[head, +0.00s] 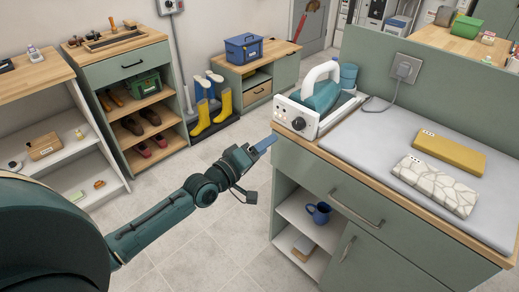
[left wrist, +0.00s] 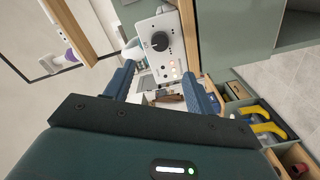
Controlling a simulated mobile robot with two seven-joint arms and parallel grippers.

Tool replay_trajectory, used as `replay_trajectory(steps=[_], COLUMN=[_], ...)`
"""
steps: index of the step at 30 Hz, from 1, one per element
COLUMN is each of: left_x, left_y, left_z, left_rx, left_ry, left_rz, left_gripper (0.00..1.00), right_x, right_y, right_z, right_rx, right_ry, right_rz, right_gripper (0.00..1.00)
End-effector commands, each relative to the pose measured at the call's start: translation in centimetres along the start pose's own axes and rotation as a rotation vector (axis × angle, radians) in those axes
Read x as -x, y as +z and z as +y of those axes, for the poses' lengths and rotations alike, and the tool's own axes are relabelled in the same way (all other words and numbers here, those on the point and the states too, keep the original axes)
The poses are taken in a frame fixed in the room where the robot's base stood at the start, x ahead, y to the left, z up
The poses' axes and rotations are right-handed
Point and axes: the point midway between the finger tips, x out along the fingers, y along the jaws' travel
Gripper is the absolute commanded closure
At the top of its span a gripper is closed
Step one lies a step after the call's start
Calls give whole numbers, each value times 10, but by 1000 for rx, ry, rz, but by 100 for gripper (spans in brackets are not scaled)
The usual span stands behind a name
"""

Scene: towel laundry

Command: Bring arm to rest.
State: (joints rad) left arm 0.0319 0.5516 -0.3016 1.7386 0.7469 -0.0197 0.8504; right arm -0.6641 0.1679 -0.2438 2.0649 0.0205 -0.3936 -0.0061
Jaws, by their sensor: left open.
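My left arm comes in from the left in the head view and reaches out over the floor. My left gripper (head: 262,146) is near the left end of the green counter, beside the white appliance with a dial (head: 296,118). In the left wrist view my left gripper (left wrist: 162,78) has its two blue fingers apart, with nothing held between them. The white panel with a black dial (left wrist: 158,45) shows beyond the fingers there. My right gripper is in neither view.
The counter (head: 345,180) fills the right side, with a folded yellow towel (head: 449,151) and a patterned one (head: 436,184) on its grey mat. A blue mug (head: 319,213) stands on the shelf below. Shoe shelves (head: 128,60) and yellow boots (head: 224,106) stand behind. Tiled floor (head: 218,235) is clear.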

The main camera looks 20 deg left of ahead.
Motion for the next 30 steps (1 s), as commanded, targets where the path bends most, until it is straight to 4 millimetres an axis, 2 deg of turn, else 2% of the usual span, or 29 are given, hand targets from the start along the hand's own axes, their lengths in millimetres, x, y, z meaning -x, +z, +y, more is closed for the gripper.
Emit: replay_trajectory(steps=[6, 21, 23, 25, 28, 30], left_x=[12, 13, 18, 30, 60, 88], left_y=[0, 4, 16, 41, 93, 130], left_z=[0, -1, -5, -13, -26, -35], left_rx=[0, -8, -36, -106, -276, -425], left_ry=[0, -5, -20, -54, -124, -180], left_rz=[0, -5, -21, -57, -137, -208], left_gripper=[45, 45, 45, 45, 45, 45], right_x=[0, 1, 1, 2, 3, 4], right_y=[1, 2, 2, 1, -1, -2], right_z=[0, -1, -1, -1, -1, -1], right_rx=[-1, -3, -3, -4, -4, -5], right_ry=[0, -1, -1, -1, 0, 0], right_rz=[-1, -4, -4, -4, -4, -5], right_gripper=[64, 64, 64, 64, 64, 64])
